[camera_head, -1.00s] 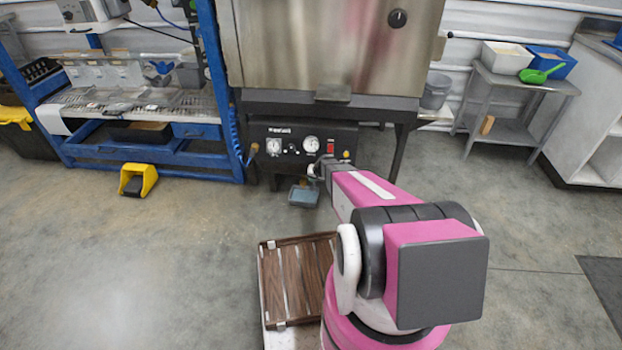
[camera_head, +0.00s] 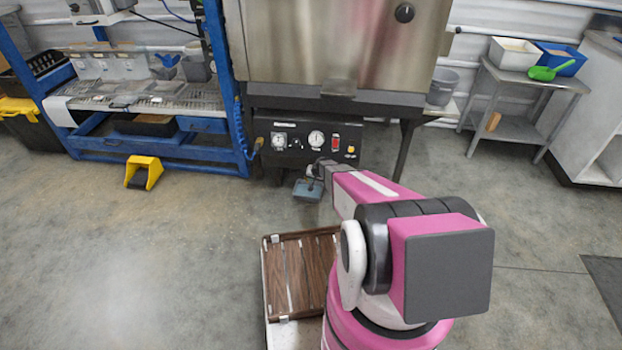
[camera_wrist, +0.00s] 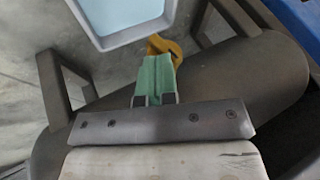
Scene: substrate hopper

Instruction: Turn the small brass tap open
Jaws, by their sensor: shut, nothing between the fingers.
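The small brass tap (camera_wrist: 165,46) shows in the wrist view as a yellow-brass piece just beyond my fingertips. In the head view I cannot make it out; my arm covers that area. My gripper (camera_wrist: 158,62) has green fingers that are shut together with nothing between them. The fingertips overlap the tap's near edge in the picture; I cannot tell whether they touch. In the head view the end of my arm (camera_head: 318,170) is low in front of the black control panel (camera_head: 290,153) under the steel hopper (camera_head: 340,45).
A blue-grey tray (camera_head: 308,190) sits below the panel and also shows in the wrist view (camera_wrist: 120,38).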

